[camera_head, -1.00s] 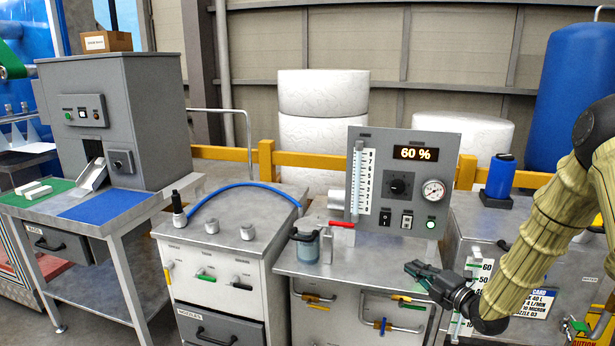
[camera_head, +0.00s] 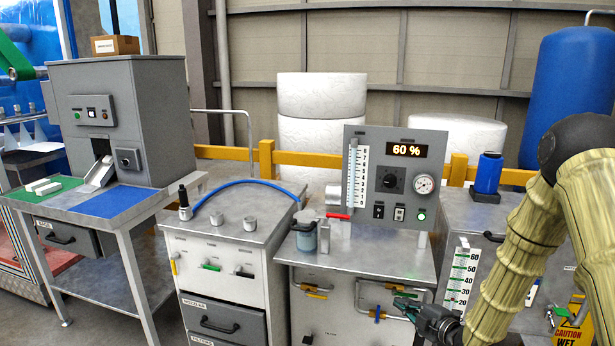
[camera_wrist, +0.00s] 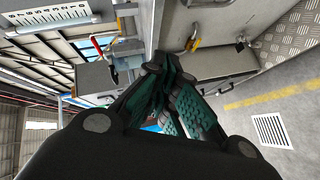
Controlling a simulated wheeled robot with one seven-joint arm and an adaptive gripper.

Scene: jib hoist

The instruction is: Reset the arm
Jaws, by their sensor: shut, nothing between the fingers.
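My gripper (camera_head: 412,308) is at the lower right of the head view, at the end of my arm. It hangs in front of the grey bench with the gauge panel, near the bench's front edge. Its dark fingers with green pads are shut and hold nothing. In the wrist view my gripper (camera_wrist: 178,92) fills the middle, with the fingers together. The wrist picture is strongly tilted, with the bench's pipework and the floor beyond the fingers.
The gauge panel (camera_head: 397,178) reads 60 %. A red-handled valve (camera_head: 340,216) and a jar (camera_head: 306,236) stand on the bench. A nozzle cabinet (camera_head: 225,270) is to the left. A level-scale tank (camera_head: 462,280) and a yellow caution sign (camera_head: 568,325) are close to my arm.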

